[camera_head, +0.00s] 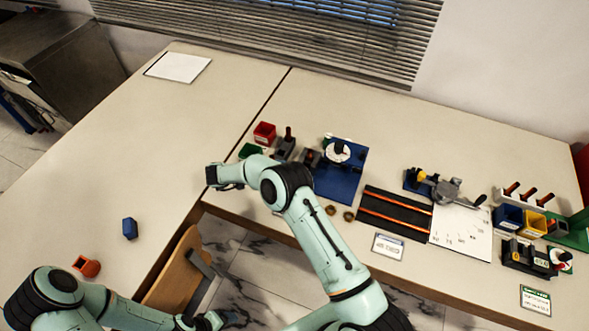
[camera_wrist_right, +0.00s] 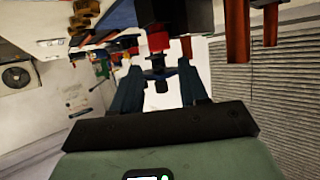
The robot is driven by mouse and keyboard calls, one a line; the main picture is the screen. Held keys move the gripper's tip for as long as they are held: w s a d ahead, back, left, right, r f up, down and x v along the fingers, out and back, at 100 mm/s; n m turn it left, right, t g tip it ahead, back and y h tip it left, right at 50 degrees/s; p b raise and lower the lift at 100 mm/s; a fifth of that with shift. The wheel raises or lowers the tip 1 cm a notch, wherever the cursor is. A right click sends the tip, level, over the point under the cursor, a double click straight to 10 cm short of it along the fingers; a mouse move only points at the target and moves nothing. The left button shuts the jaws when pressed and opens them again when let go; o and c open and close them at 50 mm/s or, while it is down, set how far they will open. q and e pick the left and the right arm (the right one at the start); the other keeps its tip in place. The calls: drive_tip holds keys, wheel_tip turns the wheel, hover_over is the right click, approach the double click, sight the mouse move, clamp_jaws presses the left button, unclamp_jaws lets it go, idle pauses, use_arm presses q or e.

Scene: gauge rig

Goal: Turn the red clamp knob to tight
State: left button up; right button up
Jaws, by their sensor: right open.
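My right arm reaches over the table's front edge in the head view. Its gripper (camera_head: 222,176) is left of the dark fixtures, with its fingers hardly visible. In the right wrist view the right gripper (camera_wrist_right: 158,82) is open, its two fingers apart. A red block-like part (camera_wrist_right: 158,41) with dark pieces lies beyond the fingertips. I cannot tell for sure which part is the red clamp knob. A dark fixture with a red top (camera_head: 288,134) and a grey one with a dark red part (camera_head: 309,157) stand near the right gripper. My left gripper (camera_head: 215,319) is low at the bottom edge, its fingers unclear.
A red bin (camera_head: 264,132) stands behind the gripper. A blue plate with a white dial (camera_head: 338,151) is to the right. A grey vise-like tool (camera_head: 440,188) and coloured bins (camera_head: 508,218) are farther right. A chair (camera_head: 178,275) is in front. The left table is mostly clear.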

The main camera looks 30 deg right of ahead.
use_arm(q)
drive_tip(key=shift+w, duration=0.1)
use_arm(e)
drive_tip(key=v, duration=0.6)
drive_tip(key=shift+a, duration=0.3)
drive_tip(key=shift+r, duration=0.15)
